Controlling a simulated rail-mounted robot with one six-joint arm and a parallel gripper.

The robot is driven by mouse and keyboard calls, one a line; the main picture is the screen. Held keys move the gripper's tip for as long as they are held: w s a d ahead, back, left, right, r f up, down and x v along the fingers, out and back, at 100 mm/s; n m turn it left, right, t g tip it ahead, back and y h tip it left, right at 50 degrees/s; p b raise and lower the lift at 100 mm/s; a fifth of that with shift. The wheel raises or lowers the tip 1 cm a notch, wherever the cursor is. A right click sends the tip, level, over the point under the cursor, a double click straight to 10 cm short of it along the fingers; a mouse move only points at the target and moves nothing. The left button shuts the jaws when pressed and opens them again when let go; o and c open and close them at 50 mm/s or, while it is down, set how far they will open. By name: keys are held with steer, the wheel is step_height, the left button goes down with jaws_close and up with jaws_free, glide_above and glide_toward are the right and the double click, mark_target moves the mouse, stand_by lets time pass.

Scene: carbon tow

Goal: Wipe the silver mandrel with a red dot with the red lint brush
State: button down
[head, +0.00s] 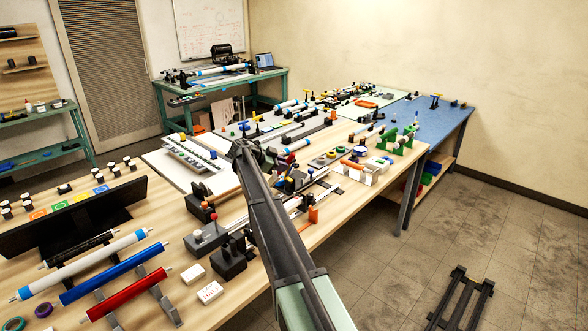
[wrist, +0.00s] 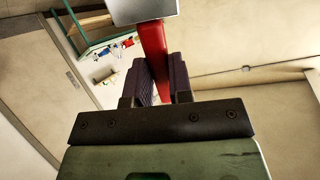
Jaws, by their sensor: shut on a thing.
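My gripper (wrist: 160,78) is shut on a red handle (wrist: 153,50) in the wrist view. The handle stands up between the dark ridged fingers. It carries a pale grey block-like head (wrist: 143,10), cut off by the top edge; this looks like the red lint brush. In the head view my arm reaches over the workbench and hides the gripper and brush. A silver rod (head: 236,224) lies along the near side of the bench, partly behind my arm. I cannot tell whether it is the mandrel with the red dot.
The wooden workbench (head: 240,290) is crowded with rollers, stands and small parts. A red roller (head: 126,292) and a blue roller (head: 112,272) lie at front left. White boxes (head: 210,292) lie near the front edge. A blue mat (head: 425,115) at the far right is mostly clear.

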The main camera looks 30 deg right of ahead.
steer(key=s+a+r, duration=0.2)
steer(key=s+a, duration=0.2)
steer(key=a, duration=0.3)
steer(key=shift+m+g, duration=0.4)
steer(key=shift+g, duration=0.1)
steer(key=f+b, duration=0.4)
steer(key=f, duration=0.1)
steer(key=shift+s+d+f, duration=0.2)
steer(key=shift+f, duration=0.1)
steer(key=shift+a, duration=0.1)
